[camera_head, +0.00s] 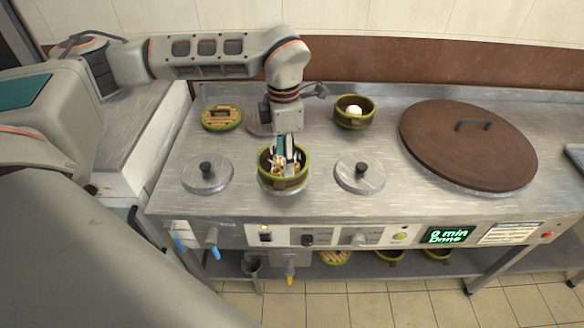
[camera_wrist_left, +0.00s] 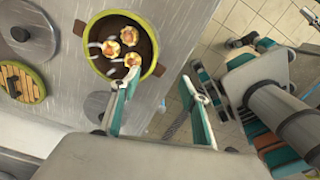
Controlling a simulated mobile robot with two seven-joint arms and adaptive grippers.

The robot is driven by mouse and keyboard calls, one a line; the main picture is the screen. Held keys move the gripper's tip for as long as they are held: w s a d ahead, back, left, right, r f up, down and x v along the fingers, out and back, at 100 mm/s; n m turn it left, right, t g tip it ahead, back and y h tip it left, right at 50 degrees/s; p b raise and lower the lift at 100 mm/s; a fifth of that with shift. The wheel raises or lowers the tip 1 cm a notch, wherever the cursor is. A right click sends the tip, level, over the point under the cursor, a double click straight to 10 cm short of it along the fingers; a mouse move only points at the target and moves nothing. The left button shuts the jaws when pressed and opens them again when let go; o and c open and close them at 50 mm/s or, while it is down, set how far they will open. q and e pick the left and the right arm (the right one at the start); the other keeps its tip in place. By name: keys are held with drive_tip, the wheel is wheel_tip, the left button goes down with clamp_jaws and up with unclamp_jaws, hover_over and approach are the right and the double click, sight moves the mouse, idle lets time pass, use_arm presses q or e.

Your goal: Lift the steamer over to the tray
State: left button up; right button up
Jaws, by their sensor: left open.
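A round steamer basket with a green rim and brown wall (camera_head: 283,184) sits at the front middle of the steel counter, and it also shows in the left wrist view (camera_wrist_left: 92,22). It is uncovered and holds a few yellowish dumplings. My left gripper (camera_head: 286,150) comes down over the basket in the head view. In the left wrist view my left gripper (camera_wrist_left: 160,82) is open, with one teal finger at the basket's rim and the other outside it. Whether the finger touches the rim, I cannot tell. I cannot clearly make out a tray.
Round metal lids (camera_head: 207,176) and (camera_head: 360,177) flank the basket. Behind are a bamboo lid (camera_head: 221,117) and another basket (camera_head: 354,120) holding a white bun. A large brown lid (camera_head: 468,146) covers the right. A grey flat thing (camera_head: 576,155) is cut off at the right edge.

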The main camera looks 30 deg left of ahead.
sight(284, 183)
use_arm(q)
drive_tip(key=f, duration=0.6)
drive_tip(key=shift+s+a+f+b, duration=0.15)
drive_tip(key=shift+a+f+b, duration=0.15)
drive_tip(key=shift+f+b, duration=0.05)
drive_tip(key=shift+f, duration=0.5)
drive_tip(key=shift+r, duration=0.1)
drive_tip(key=shift+c, duration=0.5)
